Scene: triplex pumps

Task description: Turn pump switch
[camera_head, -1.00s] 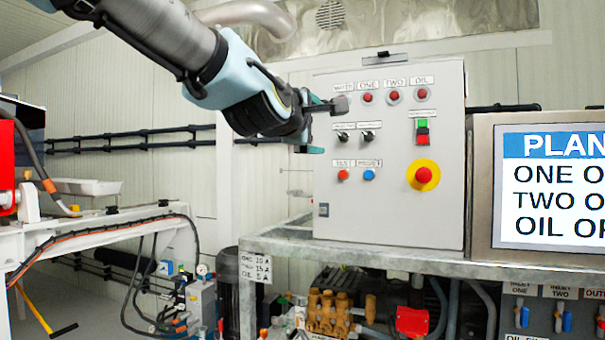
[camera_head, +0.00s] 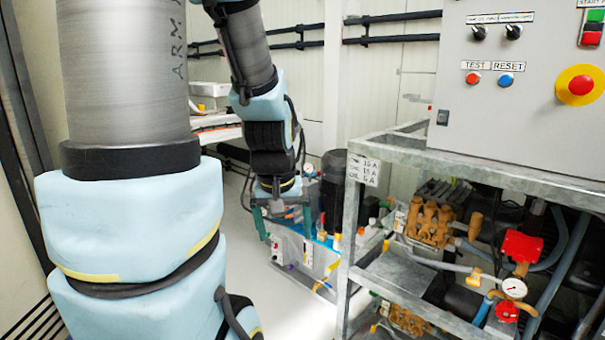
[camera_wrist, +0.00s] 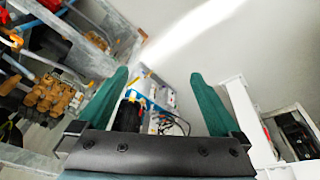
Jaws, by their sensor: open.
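The grey control panel (camera_head: 530,125) is at the upper right of the head view, partly cut off. It carries two black rotary switches, a left switch (camera_head: 479,33) and a right switch (camera_head: 513,31). Their labels are too small to read surely. My gripper (camera_head: 284,228) hangs low, pointing down, left of the panel's frame and well apart from the switches. Its two teal fingers are spread with nothing between them, as the wrist view (camera_wrist: 159,76) also shows. The wrist view does not show the switches.
Below the switches are a red TEST button (camera_head: 473,78), a blue RESET button (camera_head: 505,80) and a red emergency stop (camera_head: 580,85). A galvanised frame (camera_head: 480,170) holds brass pumps (camera_head: 430,222) and hoses. A small blue-and-white unit (camera_head: 305,255) stands beyond my gripper.

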